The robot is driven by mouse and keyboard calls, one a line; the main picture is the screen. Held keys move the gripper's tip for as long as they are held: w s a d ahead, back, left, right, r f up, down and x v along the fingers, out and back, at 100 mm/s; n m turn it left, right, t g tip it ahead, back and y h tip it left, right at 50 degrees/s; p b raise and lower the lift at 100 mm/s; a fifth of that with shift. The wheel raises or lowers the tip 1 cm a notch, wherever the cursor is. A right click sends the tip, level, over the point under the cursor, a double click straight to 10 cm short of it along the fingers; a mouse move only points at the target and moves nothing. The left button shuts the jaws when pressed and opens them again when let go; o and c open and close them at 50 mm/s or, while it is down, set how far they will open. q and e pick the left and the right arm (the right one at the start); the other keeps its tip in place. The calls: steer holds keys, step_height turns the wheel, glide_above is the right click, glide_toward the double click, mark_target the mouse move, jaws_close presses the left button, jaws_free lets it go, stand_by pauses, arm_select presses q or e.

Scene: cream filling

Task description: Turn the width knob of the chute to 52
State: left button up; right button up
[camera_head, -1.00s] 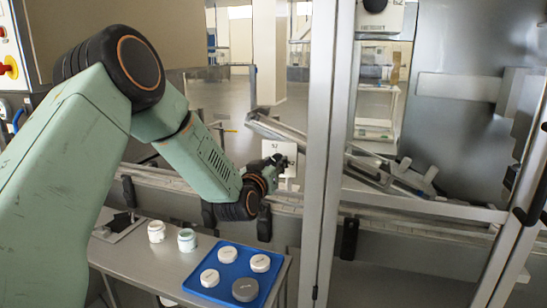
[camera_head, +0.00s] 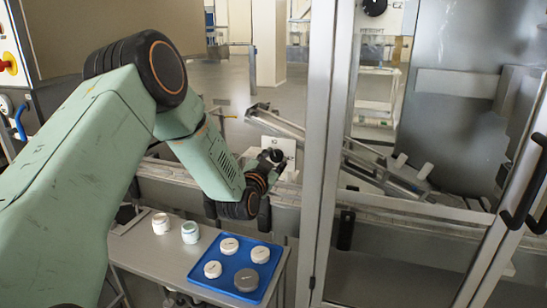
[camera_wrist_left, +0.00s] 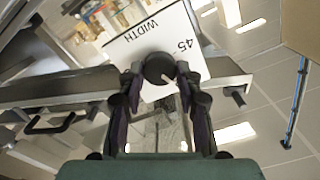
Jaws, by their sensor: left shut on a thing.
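The width knob (camera_wrist_left: 159,68) is round and black, on a white plate (camera_wrist_left: 150,32) marked WIDTH and 45 in the left wrist view. The lettering appears rotated there. A pale pointer mark shows on the knob's face. My left gripper (camera_wrist_left: 160,75) is shut on the knob, with one dark finger on each side. In the head view, my left gripper (camera_head: 268,172) is at the white plate (camera_head: 284,148) beside the chute (camera_head: 283,125), and the plate's number is unreadable. My right gripper is not in view.
A blue tray (camera_head: 219,283) with several round lids sits on a metal table (camera_head: 160,252) below my left arm. Two small jars (camera_head: 160,223) (camera_head: 190,232) stand beside it. A metal frame post (camera_head: 322,150) stands right of the gripper. Another black knob (camera_head: 374,6) is at the top.

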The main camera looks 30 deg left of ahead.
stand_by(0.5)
arm_select(q)
steer(key=o, duration=1.2)
steer(key=shift+w+a+f, duration=0.15)
steer(key=shift+w+f, duration=0.05)
steer(key=shift+c, duration=0.2)
steer(key=shift+s+r, duration=0.15)
steer(key=shift+s, duration=0.05)
steer(key=v, duration=1.2)
steer(key=shift+w, duration=0.15)
